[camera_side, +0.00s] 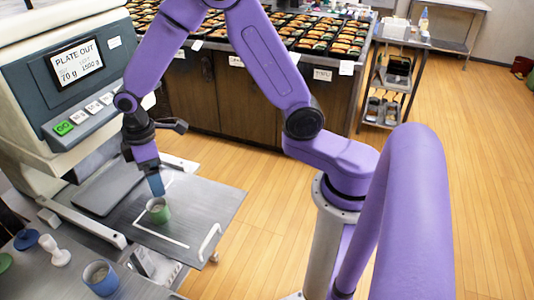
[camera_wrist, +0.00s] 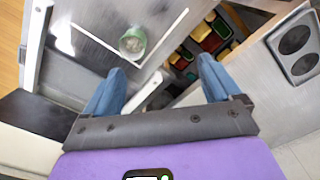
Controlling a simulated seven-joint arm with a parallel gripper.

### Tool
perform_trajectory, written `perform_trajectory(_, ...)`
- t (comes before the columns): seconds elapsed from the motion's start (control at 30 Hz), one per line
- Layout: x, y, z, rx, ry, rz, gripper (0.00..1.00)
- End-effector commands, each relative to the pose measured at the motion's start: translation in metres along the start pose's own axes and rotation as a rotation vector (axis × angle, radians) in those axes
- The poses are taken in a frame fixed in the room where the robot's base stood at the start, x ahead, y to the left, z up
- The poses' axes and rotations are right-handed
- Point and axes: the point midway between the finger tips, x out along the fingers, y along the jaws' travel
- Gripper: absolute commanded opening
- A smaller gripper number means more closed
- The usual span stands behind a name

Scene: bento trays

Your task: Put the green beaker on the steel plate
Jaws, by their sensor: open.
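The green beaker (camera_side: 158,213) stands upright on the steel plate (camera_side: 215,205), inside the white line marking, with its open mouth up. It also shows in the wrist view (camera_wrist: 132,43), on the grey plate (camera_wrist: 90,18) near a corner of the white lines. My gripper (camera_side: 157,189) has blue fingers and is just above the beaker in the side view. In the wrist view my gripper (camera_wrist: 160,66) is open and empty, with the beaker beyond the fingertips and nearer the left finger. The fingers partly overlap each other in the side view.
A weighing machine (camera_side: 75,65) with a display stands behind the plate at left. A blue beaker (camera_side: 100,279), a white pawn-shaped piece (camera_side: 55,251) and a blue piece (camera_side: 26,240) stand at lower left. A white handle (camera_side: 209,243) edges the plate.

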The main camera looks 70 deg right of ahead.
Motion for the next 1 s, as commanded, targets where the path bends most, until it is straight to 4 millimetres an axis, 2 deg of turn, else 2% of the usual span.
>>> perform_trajectory(0.1,-0.023,-0.03,0.021,-0.035,0.008,0.001,0.91)
perform_trajectory(0.3,-0.052,-0.076,0.067,-0.09,0.013,0.0,0.91)
perform_trajectory(0.6,-0.08,-0.131,0.153,-0.172,0.022,-0.004,0.91)
perform_trajectory(0.8,-0.087,-0.152,0.204,-0.216,0.023,-0.008,0.91)
perform_trajectory(1.0,-0.089,-0.159,0.225,-0.233,0.022,-0.009,0.91)
